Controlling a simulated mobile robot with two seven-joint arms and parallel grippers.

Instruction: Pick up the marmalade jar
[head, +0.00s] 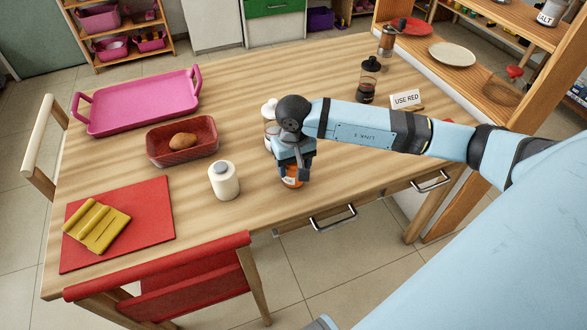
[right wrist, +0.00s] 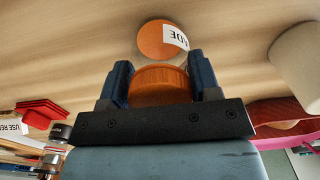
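The marmalade jar (head: 291,182), orange with a white label, is under my right gripper (head: 295,172) near the table's front edge. The gripper and wrist hide its top in the head view. In the right wrist view the jar's orange lid (right wrist: 160,84) lies between the two fingers of my right gripper (right wrist: 160,70), with no gap visible on either side. Its orange body with label letters "DE" (right wrist: 163,40) shows past the fingertips. I cannot tell whether it is clear of the table. My left gripper is not in view.
A white jar (head: 224,181) stands left of my gripper, and a white-lidded jar (head: 268,108) stands just behind it. A red dish (head: 160,155), pink tray (head: 140,100) and red mat (head: 150,225) lie further left. A "USE RED" sign (head: 406,98) is beyond my forearm.

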